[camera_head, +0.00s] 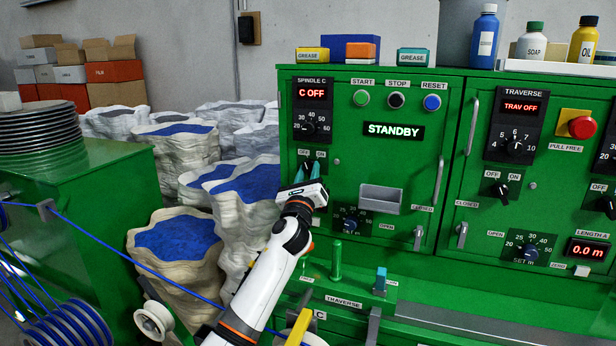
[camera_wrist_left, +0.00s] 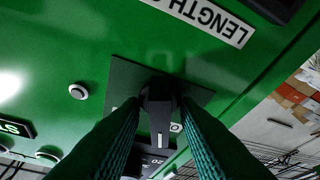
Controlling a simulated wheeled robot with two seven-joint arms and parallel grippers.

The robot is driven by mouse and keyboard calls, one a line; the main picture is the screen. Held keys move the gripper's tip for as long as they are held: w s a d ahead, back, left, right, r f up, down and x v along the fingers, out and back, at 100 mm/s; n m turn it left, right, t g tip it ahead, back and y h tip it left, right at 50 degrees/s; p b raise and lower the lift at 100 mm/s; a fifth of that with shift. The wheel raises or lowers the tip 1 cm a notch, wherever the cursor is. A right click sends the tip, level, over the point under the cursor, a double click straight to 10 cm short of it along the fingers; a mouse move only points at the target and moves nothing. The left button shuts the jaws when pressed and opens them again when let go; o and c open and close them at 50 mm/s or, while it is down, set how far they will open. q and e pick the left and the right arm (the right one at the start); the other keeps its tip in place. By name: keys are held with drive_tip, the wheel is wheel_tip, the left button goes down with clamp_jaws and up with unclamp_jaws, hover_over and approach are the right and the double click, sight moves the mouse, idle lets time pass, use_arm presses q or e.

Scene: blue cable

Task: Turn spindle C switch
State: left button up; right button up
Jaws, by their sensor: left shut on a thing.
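The spindle C switch is a black knob (camera_wrist_left: 158,100) on a black plate (camera_wrist_left: 125,75), seen in the left wrist view between my fingers. A white line on the knob points down in that view. My left gripper (camera_head: 307,170) is shut on the knob, with its teal fingers on either side of it; they also show in the wrist view (camera_wrist_left: 160,135). The spindle C display (camera_head: 312,93) above reads C OFF in red. My right gripper is not in view.
A speed dial (camera_head: 309,126) sits above the switch and a length dial (camera_head: 350,222) below right. A grey tray (camera_head: 380,199) and door handle (camera_head: 438,182) stick out to the right. The STANDBY display (camera_head: 394,131) is lit. Cable sacks (camera_head: 175,245) stand left.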

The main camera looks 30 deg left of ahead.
use_arm(q)
drive_tip(key=shift+n+g+y, duration=0.3)
drive_tip(key=shift+n+y, duration=0.1)
drive_tip(key=shift+n, duration=0.9)
drive_tip(key=o, duration=0.6)
drive_tip(key=b+v, duration=0.2)
drive_tip(key=v, duration=1)
drive_tip(key=shift+d, duration=0.15)
